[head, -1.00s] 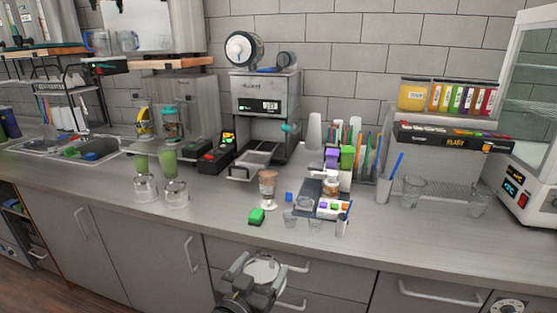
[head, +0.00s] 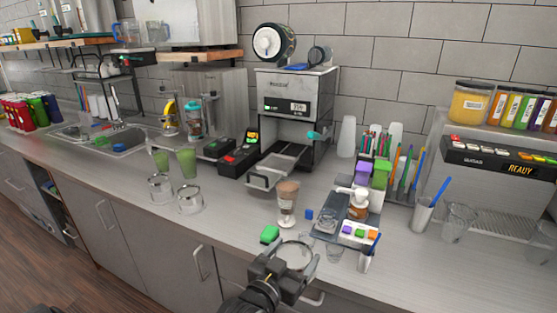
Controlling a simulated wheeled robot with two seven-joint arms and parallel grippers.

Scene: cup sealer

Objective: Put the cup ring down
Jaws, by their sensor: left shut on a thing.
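My left gripper (head: 292,264) comes in from the bottom of the head view and is shut on the cup ring (head: 298,254). The ring is a pale round piece held between the fingers, overlapping the front edge of the counter in the picture. I cannot tell how high it is above the counter. The cup sealer (head: 297,110) stands against the wall with its tray (head: 273,178) pulled out towards me. A cup with a brown drink (head: 287,200) stands on the counter just beyond the ring. My right gripper is not in view.
A dark organiser tray (head: 340,215) and clear cups stand to the right. Upturned glasses (head: 190,199) stand to the left. Bare counter (head: 235,215) lies between the glasses and the green block.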

